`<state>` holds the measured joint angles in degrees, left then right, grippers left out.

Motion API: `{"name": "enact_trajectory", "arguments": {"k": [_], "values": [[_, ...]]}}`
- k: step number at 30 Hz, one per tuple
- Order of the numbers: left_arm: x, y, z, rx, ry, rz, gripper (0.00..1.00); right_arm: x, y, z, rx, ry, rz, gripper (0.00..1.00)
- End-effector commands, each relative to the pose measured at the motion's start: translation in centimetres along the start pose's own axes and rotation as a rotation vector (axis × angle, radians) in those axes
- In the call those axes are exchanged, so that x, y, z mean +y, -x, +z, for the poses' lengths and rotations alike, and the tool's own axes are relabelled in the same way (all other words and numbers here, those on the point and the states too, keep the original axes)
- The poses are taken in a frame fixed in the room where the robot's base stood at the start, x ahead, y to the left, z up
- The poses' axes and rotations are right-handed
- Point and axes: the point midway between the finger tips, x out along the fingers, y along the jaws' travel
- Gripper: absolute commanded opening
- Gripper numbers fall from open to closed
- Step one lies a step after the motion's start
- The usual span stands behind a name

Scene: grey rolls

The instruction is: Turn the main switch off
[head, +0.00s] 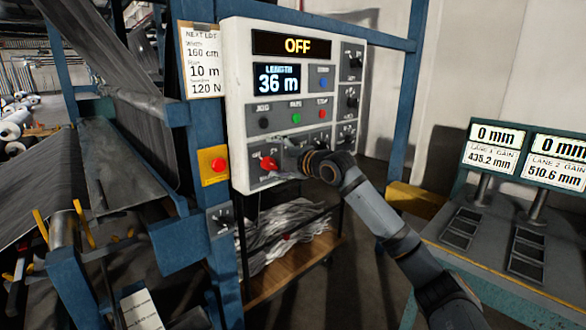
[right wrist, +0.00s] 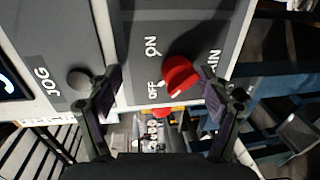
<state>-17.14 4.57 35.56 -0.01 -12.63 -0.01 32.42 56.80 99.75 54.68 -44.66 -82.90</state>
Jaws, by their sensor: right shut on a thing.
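The red main switch knob (head: 268,163) is at the lower left of the white control panel (head: 236,100). The display (head: 292,45) at the panel's top reads OFF. My right gripper (head: 283,163) is at the knob, shut on it. In the right wrist view, the red knob (right wrist: 180,75) shows between the two fingers of my right gripper (right wrist: 165,95), with ON and OFF lettering beside it. The fingers hide part of the label, and which mark the knob points to is hard to tell. My left gripper is not in view.
A red button on a yellow plate (head: 213,167) sits on the blue post left of the panel. Small buttons (head: 296,118) are above the knob, and more knobs (head: 351,97) line the panel's right side. A console with two screens (head: 493,148) stands at right.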

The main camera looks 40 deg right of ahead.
Motion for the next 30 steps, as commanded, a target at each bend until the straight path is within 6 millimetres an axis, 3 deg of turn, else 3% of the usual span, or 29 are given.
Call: {"name": "enact_trajectory", "arguments": {"k": [1,11,18,30], "values": [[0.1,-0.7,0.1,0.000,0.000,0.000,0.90,1.4,0.7,-0.2,0.002,0.017,0.039,0.59],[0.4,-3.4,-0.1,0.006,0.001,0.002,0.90,0.9,2.6,-0.3,0.003,0.014,0.034,0.59],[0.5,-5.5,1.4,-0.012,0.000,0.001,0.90,0.4,3.8,-0.2,0.003,0.009,0.029,0.59],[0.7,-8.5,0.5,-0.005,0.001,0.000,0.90,0.0,5.7,-0.2,0.004,0.005,0.025,0.59]]}}
